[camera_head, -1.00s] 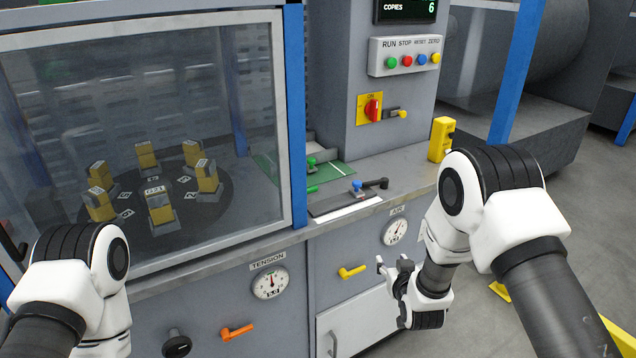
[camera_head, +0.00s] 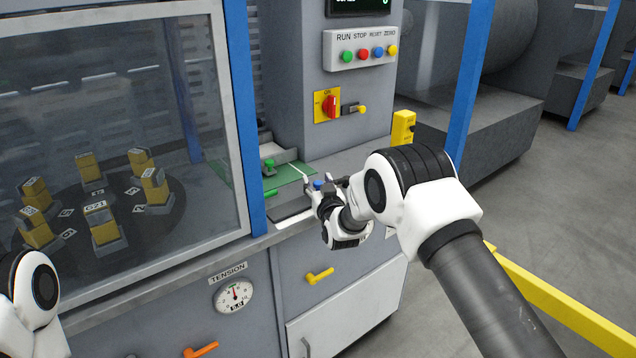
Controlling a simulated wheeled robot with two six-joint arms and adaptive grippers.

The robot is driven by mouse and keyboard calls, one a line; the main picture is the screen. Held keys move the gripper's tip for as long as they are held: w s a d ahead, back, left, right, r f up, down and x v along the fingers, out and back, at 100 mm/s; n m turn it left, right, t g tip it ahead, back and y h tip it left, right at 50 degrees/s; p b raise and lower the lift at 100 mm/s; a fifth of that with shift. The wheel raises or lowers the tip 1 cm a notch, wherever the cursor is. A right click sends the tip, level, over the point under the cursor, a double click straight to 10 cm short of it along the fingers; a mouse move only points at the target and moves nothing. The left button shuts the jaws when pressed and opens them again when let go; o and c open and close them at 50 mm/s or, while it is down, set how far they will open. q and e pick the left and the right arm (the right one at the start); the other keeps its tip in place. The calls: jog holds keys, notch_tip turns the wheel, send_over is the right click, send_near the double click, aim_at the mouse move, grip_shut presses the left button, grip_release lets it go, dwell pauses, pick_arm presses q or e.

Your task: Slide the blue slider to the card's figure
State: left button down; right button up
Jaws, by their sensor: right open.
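The blue slider (camera_head: 318,184) is a small blue knob on the counter at the front edge of the machine. My right gripper (camera_head: 318,187) is open, with its fingertips beside the blue knob; I cannot tell whether they touch it. My gripper and wrist hide most of the slider's track. A white strip (camera_head: 294,218) shows along the counter's front edge, its marks too small to read. I cannot make out a card with a readable figure. My left gripper is out of view; only part of that arm shows at the lower left.
A green slider (camera_head: 269,167) stands on a green plate (camera_head: 285,176) behind. A glass guard (camera_head: 120,130) with a blue post (camera_head: 243,110) closes off the left. A yellow box (camera_head: 403,127) stands at the counter's right end. Coloured buttons (camera_head: 368,53) and a red switch (camera_head: 329,107) are above.

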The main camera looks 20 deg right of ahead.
aim_at(309, 199)
jog(key=shift+f, duration=0.1)
grip_shut()
jog(key=shift+s+a+f+b, duration=0.15)
jog(key=shift+s+a, duration=0.1)
jog(key=shift+a, duration=0.4)
jog(key=shift+s+a+r+b, duration=0.1)
jog(key=shift+s+a+b, duration=0.1)
jog(key=shift+a, duration=0.4)
jog(key=shift+s+a, duration=0.1)
jog(key=shift+a, duration=0.15)
grip_release()
jog(key=shift+d, duration=0.1)
jog(key=s, duration=1.2)
jog(key=shift+a, duration=0.3)
jog(key=shift+w, duration=0.1)
